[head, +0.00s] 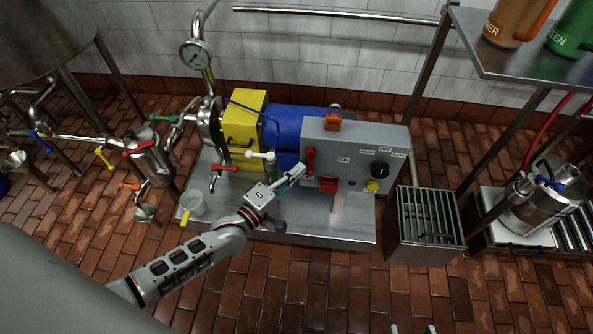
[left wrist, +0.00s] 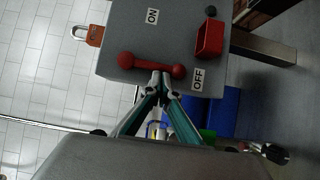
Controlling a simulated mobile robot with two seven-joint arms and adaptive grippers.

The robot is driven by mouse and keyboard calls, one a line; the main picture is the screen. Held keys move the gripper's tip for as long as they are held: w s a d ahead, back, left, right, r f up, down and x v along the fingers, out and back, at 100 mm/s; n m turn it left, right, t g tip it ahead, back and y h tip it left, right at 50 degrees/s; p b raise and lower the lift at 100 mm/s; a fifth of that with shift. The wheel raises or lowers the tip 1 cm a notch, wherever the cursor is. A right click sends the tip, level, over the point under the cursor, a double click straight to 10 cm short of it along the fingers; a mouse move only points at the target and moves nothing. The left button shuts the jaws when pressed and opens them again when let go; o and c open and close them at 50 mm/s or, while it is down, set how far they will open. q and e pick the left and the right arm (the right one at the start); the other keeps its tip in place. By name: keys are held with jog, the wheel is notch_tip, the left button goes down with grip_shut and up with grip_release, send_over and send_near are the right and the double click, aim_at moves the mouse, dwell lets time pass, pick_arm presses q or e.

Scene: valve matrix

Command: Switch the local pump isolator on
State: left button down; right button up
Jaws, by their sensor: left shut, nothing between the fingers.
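The isolator's red lever (head: 310,160) is on the left part of the grey control box (head: 355,135). It stands upright in the head view and lies across the left wrist view (left wrist: 150,65), big round knob at one end. The ON label (left wrist: 152,16) is off to its side; the OFF label (left wrist: 198,79) is by its other end. My left gripper (head: 299,171) is shut and empty, tips at the lever's shaft in the left wrist view (left wrist: 161,76); I cannot tell whether they touch. My right gripper (head: 412,329) barely shows at the bottom edge, its two tips apart.
A red hollow block (head: 328,184) sticks out of the box beside the lever, with a yellow-based black knob (head: 377,175) further right. An orange padlock (head: 333,119) is on top. A white-handled valve (head: 260,156) and a red-handled valve (head: 222,170) stand left of the gripper.

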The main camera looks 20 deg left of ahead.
pick_arm(q)
jog(key=shift+d+f+b, duration=0.15)
jog(key=shift+f+b, duration=0.15)
jog(key=shift+f, duration=0.05)
jog(key=shift+d+n+t+b, duration=0.2)
jog(key=shift+n+t+b, duration=0.2)
jog(key=shift+n+b, duration=0.15)
pick_arm(e)
jog(key=shift+w+a+r, duration=0.2)
jog(key=shift+a, duration=0.4)
pick_arm(q)
jog(key=shift+f, duration=0.1)
pick_arm(e)
jog(key=shift+m, duration=0.3)
